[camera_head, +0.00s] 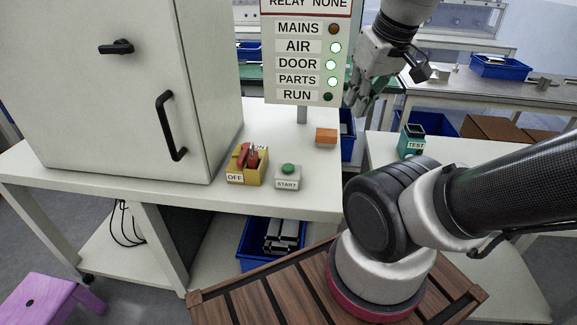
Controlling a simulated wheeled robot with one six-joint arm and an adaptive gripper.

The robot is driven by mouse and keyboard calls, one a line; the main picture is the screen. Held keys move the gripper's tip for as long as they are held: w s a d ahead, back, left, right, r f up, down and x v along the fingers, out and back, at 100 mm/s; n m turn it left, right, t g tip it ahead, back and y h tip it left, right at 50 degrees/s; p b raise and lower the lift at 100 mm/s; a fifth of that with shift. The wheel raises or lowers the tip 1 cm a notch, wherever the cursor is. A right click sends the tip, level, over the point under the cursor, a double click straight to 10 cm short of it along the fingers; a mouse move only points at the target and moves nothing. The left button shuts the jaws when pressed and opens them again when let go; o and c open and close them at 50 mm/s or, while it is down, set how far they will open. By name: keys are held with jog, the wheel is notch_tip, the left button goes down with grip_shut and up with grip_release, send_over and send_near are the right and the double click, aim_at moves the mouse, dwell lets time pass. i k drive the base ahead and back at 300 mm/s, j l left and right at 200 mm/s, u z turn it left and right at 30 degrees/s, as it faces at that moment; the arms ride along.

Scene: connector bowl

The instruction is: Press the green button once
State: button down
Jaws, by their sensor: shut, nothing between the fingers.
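The green button (288,169) sits on top of a small grey box labelled START (287,183), near the front edge of the white table (315,190). My gripper (356,103) is shut and empty, pointing down above and to the right of the button, well apart from it. The status board (302,50) shows MAINS and RUN unlit, and AIR, DOOR and PARTS lit green.
A yellow switch box (247,172) with a red lever and ON/OFF labels stands left of START. A white cabinet (100,80) fills the left. An orange block (326,137) lies behind. A teal TEST container (411,139) stands on the right table. A purple stool (42,300) is lower left.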

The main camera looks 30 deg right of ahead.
aim_at(287, 168)
jog(key=z, duration=1.6)
jog(key=k+j, duration=0.15)
jog(key=k, duration=0.15)
jog(key=k+j, duration=0.1)
jog(key=k, duration=0.2)
